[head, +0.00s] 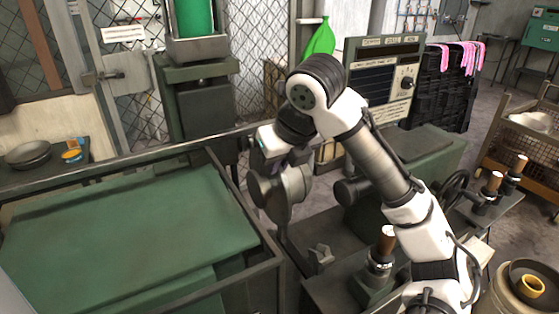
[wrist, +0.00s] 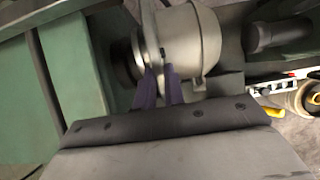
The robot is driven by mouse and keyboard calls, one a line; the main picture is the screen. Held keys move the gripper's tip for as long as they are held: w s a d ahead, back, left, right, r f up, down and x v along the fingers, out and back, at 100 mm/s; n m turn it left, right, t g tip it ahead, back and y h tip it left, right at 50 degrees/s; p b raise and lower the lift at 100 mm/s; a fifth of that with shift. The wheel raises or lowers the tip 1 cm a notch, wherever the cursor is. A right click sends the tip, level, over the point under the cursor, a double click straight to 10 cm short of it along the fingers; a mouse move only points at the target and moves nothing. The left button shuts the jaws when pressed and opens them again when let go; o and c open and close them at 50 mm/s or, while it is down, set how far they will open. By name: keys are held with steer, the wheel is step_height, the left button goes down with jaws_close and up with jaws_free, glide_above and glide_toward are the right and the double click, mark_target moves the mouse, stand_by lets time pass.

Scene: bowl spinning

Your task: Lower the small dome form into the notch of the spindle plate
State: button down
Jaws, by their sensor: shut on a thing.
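The small dome form (wrist: 195,42) is a smooth grey metal piece. My gripper (wrist: 160,88) is shut on it, with its two purple fingers at the left end of the form in the wrist view. In the head view the dome form (head: 297,184) hangs below my gripper (head: 284,160), whose fingers are mostly hidden. The spindle plate (wrist: 147,32) is a grey disc close to the left of the form, on a dark spindle; it also shows in the head view (head: 262,192). The notch is hidden, and I cannot tell whether form and plate touch.
A dark tailstock (head: 350,190) stands right of the form. A green-topped bench with a metal frame (head: 120,225) lies to the left. A post with a brown handle (head: 386,240) stands in front. A handwheel (head: 454,192) and a control panel (head: 383,75) are further right.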

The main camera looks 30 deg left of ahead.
mark_target(277, 186)
steer(key=shift+f+b, duration=0.35)
steer(key=shift+f, duration=0.05)
steer(key=shift+f+b, duration=0.45)
steer(key=shift+f, duration=0.25)
steer(key=shift+f, duration=0.25)
steer(key=shift+s+a+f+b, duration=0.15)
steer(key=shift+s+f+b, duration=0.05)
steer(key=shift+f+b, duration=0.3)
steer(key=shift+f, duration=0.25)
stand_by(0.8)
steer(key=shift+f+b, duration=0.45)
steer(key=shift+f, duration=0.2)
steer(key=shift+f, duration=0.15)
